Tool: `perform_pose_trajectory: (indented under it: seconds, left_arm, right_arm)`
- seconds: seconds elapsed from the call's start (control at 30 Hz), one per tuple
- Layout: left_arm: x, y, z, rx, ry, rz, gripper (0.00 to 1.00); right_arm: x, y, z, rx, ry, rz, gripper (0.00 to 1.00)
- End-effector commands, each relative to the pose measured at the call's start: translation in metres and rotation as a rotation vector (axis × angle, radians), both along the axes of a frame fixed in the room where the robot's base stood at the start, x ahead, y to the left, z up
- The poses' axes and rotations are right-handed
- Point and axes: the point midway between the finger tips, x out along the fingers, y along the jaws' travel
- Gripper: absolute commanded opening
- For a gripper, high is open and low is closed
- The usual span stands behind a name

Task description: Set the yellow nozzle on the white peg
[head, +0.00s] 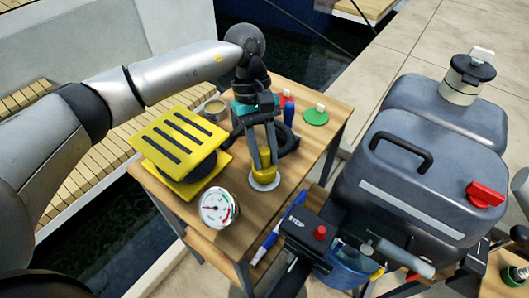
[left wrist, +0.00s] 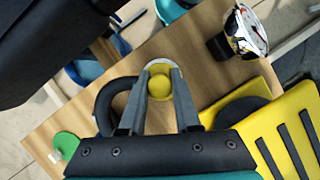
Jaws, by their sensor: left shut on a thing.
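My left gripper (head: 264,158) is shut on the yellow nozzle (head: 264,174) and points down at the wooden table. In the left wrist view, the nozzle (left wrist: 159,87) sits between the two grey fingertips (left wrist: 159,80). A white round base (head: 265,186) is directly under the nozzle, and its rim also shows in the left wrist view (left wrist: 157,64). The nozzle covers the middle of this base, so I cannot see a peg there or tell whether the two touch. My right gripper is not in view.
Left of the gripper is a yellow slotted block (head: 180,138). A pressure gauge (head: 217,208) stands near the front. A black ring (head: 290,143) lies behind the nozzle, and a green disc with a white top (head: 315,118) is at the back right. Large grey tanks (head: 425,165) stand to the right.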

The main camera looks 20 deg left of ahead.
Motion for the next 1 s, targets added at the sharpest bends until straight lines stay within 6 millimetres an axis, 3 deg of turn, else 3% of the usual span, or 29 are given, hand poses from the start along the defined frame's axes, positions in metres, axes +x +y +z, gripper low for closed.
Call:
perform_pose_trajectory:
  seconds: [0.63,0.67,0.7,0.77,1.0]
  left_arm:
    - [0.000,0.000,-0.013,0.000,0.000,0.000,0.00]
    - [0.000,0.000,-0.012,0.000,0.000,0.000,0.33]
    - [0.000,0.000,-0.012,0.000,0.000,0.000,0.38]
    - [0.000,0.000,-0.012,0.000,0.000,0.000,0.43]
    - [0.000,0.000,-0.011,0.000,0.000,0.001,0.43]
  right_arm:
    - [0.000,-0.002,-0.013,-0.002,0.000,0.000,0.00]
    - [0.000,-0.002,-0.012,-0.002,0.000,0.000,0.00]
    - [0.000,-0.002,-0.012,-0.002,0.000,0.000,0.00]
    - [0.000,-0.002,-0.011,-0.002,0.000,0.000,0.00]
    - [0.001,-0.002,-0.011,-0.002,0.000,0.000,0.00]
